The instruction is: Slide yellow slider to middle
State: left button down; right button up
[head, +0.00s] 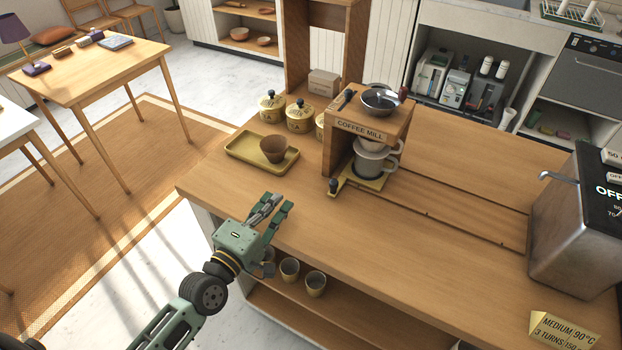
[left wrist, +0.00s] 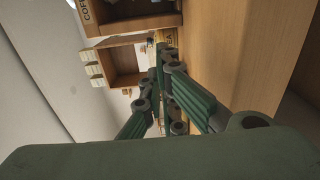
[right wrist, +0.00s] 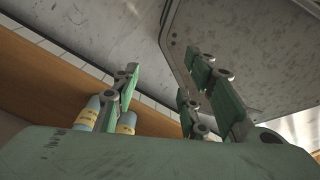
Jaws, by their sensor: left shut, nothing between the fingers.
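The yellow slider (head: 359,181) is a flat yellow plate with a dark knob, at the left end of a long track in the counter, under the coffee mill (head: 362,128). A pale dripper on a cup (head: 372,162) stands on the slider inside the mill's frame. My left gripper (head: 283,203) is shut and empty at the counter's front edge, left of and nearer than the slider's knob, not touching it. Its fingers also show in the left wrist view (left wrist: 162,62). My right gripper (right wrist: 160,72) is open and empty in the right wrist view, and out of the head view.
The track (head: 455,217) runs clear to the right, towards a metal boiler (head: 575,225). A yellow tray (head: 243,151) with a brown cup (head: 273,149) lies left of the mill. Several yellow canisters (head: 299,115) stand behind. Cups (head: 290,269) sit on the shelf below.

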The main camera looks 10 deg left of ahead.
pick_arm(q)
jog(key=p+x, duration=0.1)
jog(key=x, duration=0.7)
jog(key=shift+r, duration=0.1)
jog(key=d+p, duration=0.1)
jog(key=d, duration=0.2)
jog(key=shift+d+p, duration=0.15)
jog(key=shift+p, duration=0.25)
jog(key=shift+s+d, duration=0.1)
jog(key=shift+d, duration=0.3)
pick_arm(e)
jog(key=r, duration=0.3)
jog(key=shift+s+a+r, duration=0.1)
jog(key=shift+s, duration=0.3)
